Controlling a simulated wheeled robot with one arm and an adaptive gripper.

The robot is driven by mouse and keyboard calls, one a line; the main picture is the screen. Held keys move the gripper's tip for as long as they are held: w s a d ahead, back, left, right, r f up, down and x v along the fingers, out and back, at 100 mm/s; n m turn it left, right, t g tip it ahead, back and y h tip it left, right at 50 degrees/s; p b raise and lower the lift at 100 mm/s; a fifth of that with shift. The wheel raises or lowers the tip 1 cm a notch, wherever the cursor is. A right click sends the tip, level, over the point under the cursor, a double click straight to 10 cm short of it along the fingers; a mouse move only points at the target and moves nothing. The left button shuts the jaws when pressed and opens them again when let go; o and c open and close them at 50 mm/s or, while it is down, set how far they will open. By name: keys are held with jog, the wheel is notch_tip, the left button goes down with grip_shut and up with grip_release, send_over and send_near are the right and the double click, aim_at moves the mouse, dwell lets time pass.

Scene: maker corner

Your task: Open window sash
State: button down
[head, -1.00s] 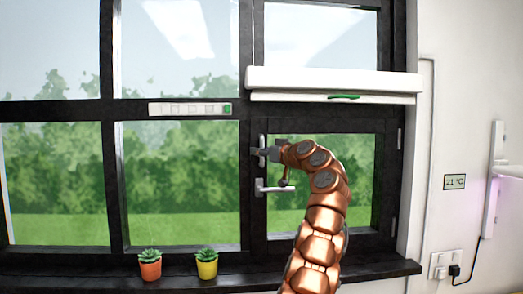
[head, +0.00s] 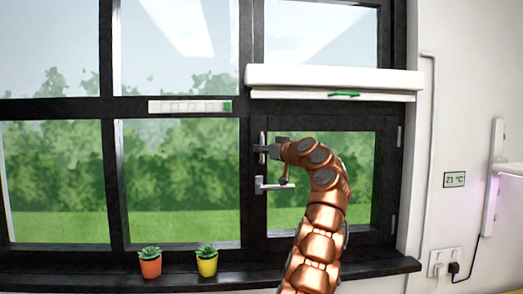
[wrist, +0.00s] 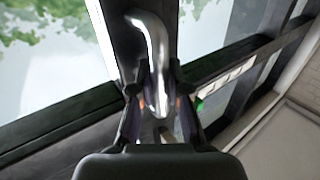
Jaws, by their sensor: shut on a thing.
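The window sash (head: 384,190) is the dark-framed lower right pane, with hinges on its right edge. It looks flush or nearly flush with the frame; I cannot tell if a small gap exists. A vertical metal pull handle (head: 262,138) is on its left stile. A lever handle (head: 272,186) lies horizontal below it, pointing right. My gripper (head: 266,150) is shut on the pull handle. In the wrist view, the curved shiny pull handle (wrist: 152,38) runs between the fingertips of my gripper (wrist: 159,92). The fingers hide part of the handle.
A white blind box (head: 335,78) with a green-marked lower bar hangs above the sash. Two potted plants, orange (head: 150,266) and yellow (head: 207,265), stand on the sill (head: 80,274) at left. A white strip (head: 190,107) is on the crossbar.

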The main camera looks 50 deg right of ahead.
jog(key=s+a+n+y+b, duration=0.2)
jog(key=s+a+y+b, duration=0.1)
jog(key=s, duration=0.5)
jog(key=shift+a+b, duration=0.5)
jog(key=shift+a, duration=0.4)
jog(key=c, duration=1.1)
grip_release()
jog(key=shift+c, duration=0.2)
jog(key=s, duration=1.2)
jog(key=shift+d, duration=0.4)
